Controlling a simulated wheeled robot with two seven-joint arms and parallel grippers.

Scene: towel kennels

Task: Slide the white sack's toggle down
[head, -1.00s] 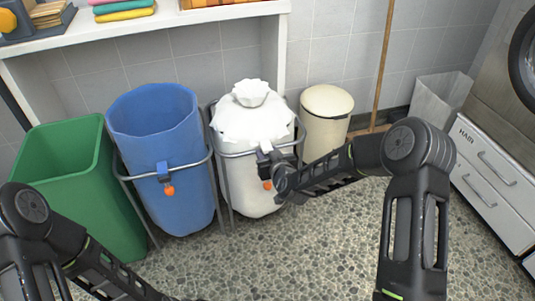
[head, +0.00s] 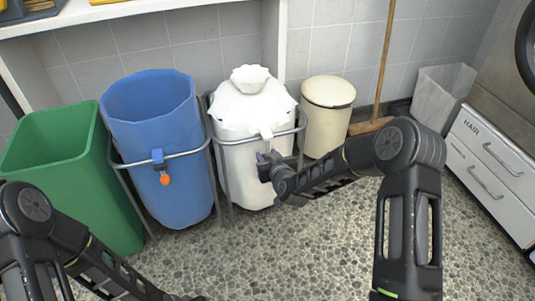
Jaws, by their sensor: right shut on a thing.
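The white sack (head: 245,180) hangs in a grey wire frame, its top gathered into a ruffled tuft (head: 251,78). A small white tab (head: 266,132) shows on its front at the frame's hoop. My right gripper (head: 267,165) is at the sack's front, just below this tab and the hoop. It is shut on the white sack's toggle, which the fingers mostly hide. The orange end seen below it earlier is hidden. My left arm (head: 95,275) reaches along the bottom left; its gripper is out of the picture.
A blue sack (head: 165,115) with an open top stands left of the white sack, with an orange ball (head: 165,180) on its front. A green bin (head: 70,180) stands further left. A cream bin (head: 325,120) and a broom (head: 370,125) are at right. The speckled floor in front is clear.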

